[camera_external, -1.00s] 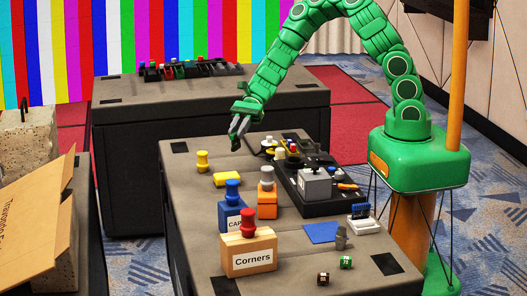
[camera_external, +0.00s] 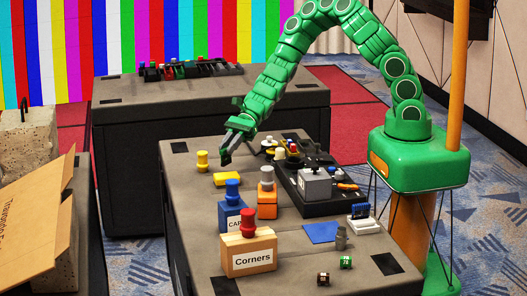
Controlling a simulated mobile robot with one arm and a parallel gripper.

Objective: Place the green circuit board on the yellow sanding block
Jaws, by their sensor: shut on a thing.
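The yellow sanding block (camera_external: 227,179) lies flat on the near grey table, left of its middle, with nothing seen on top of it. My gripper (camera_external: 225,157) points down just above and behind the yellow block, apart from it. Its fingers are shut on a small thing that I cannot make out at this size. I cannot pick out the green circuit board anywhere on the table.
A yellow knobbed piece (camera_external: 202,161) stands left of the block. A blue block (camera_external: 232,217), an orange block (camera_external: 267,207) and a wooden "Corners" block (camera_external: 249,255) stand nearer. A black console with a grey box (camera_external: 314,183) lies right. A blue square (camera_external: 322,232) lies flat.

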